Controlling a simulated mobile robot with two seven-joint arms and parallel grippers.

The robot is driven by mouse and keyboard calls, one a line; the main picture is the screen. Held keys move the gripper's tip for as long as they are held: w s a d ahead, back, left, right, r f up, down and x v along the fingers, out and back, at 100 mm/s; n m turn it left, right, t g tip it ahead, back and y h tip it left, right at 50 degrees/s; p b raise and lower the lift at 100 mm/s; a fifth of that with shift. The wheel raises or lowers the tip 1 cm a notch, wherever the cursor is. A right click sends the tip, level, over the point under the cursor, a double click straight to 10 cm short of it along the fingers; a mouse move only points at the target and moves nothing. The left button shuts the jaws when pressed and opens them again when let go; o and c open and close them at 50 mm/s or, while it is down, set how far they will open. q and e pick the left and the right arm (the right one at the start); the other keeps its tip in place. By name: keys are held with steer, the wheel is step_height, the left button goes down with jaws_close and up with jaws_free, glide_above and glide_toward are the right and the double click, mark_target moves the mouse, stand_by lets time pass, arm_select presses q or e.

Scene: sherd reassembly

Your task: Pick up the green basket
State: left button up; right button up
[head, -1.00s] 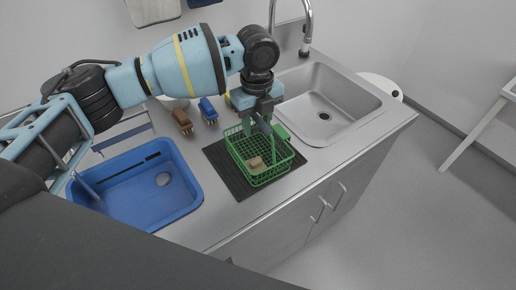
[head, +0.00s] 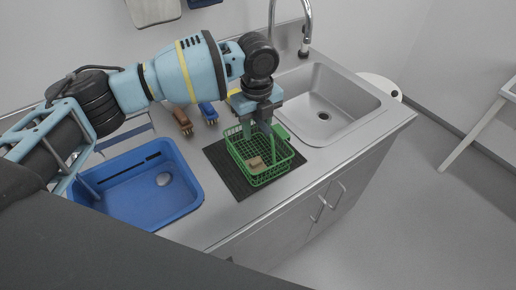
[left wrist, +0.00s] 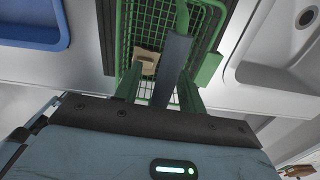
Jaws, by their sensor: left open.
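The green basket (head: 262,160) is a wire basket standing on a dark ribbed mat (head: 228,171) on the counter. A small tan piece (head: 256,163) lies inside it. My left gripper (head: 260,130) points down over the back part of the basket and is open. In the left wrist view the basket (left wrist: 146,22) lies beyond the fingers, with its green handle strip near them and the tan piece (left wrist: 147,57) inside. I cannot tell whether the fingers touch the handle. My right gripper is not in view.
A blue tub (head: 140,205) stands to the left on the counter. A steel sink (head: 345,118) with a tap (head: 307,30) is to the right. Brown (head: 182,120) and blue (head: 208,112) brushes lie behind the mat.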

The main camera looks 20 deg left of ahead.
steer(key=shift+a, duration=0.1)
arm_select(q)
jaws_close()
steer(key=shift+r, duration=0.15)
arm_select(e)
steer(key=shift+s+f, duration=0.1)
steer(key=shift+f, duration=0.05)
